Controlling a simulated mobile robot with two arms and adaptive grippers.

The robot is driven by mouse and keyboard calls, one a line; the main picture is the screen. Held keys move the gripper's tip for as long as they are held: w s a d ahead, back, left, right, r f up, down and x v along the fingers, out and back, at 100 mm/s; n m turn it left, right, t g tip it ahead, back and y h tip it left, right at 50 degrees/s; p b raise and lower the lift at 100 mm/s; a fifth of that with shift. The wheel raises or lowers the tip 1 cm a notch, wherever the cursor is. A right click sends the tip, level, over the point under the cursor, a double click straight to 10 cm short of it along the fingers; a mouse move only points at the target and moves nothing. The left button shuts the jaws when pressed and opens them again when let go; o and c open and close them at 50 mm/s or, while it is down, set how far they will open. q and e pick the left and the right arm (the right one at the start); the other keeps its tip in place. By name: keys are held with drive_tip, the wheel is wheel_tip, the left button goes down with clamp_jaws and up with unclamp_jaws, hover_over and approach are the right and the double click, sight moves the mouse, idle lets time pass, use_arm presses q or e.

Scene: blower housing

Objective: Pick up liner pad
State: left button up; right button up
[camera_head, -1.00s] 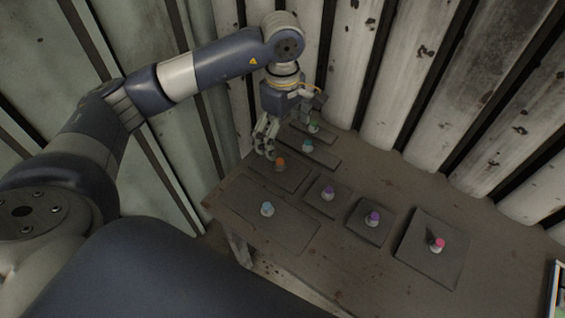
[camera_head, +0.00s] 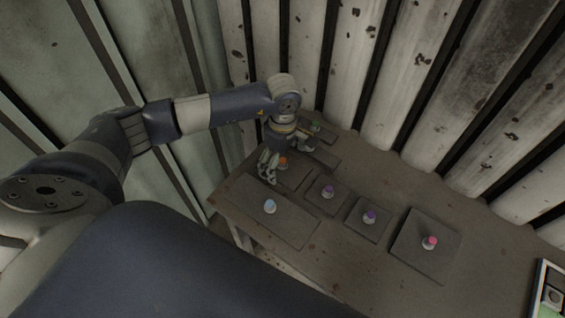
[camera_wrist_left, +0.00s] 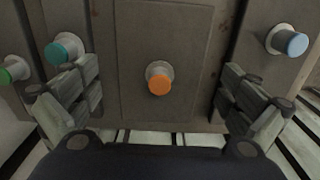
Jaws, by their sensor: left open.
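Several flat dark pads, each with a coloured knob, lie on the table; I cannot tell by looks alone which one is the liner pad. My left gripper (camera_head: 269,166) is open, low over the pad with the orange knob (camera_head: 282,162). In the left wrist view its fingers (camera_wrist_left: 158,100) stand apart on either side of that pad (camera_wrist_left: 135,30), and the orange knob (camera_wrist_left: 159,84) shows between them, not gripped. The pad with the light blue knob (camera_head: 270,206) lies nearer. It shows at the right in the wrist view (camera_wrist_left: 287,42). My right gripper is out of view.
The worn table (camera_head: 330,262) also carries pads with purple knobs (camera_head: 327,191) (camera_head: 369,216), a pink knob (camera_head: 430,242) and a green knob (camera_head: 316,126). A teal knob (camera_wrist_left: 64,48) sits by the left finger. Corrugated walls stand close behind the table.

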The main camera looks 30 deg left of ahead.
sight(283, 160)
use_arm(q)
drive_tip(key=c, duration=1.3)
drive_tip(key=shift+s, duration=0.15)
drive_tip(key=c, duration=0.9)
clamp_jaws()
drive_tip(key=shift+f, duration=0.15)
drive_tip(key=shift+s, duration=0.1)
drive_tip(key=shift+r, duration=0.2)
wheel_tip(283, 160, up, 15)
drive_tip(key=shift+w+b, duration=0.25)
drive_tip(key=shift+b, duration=0.2)
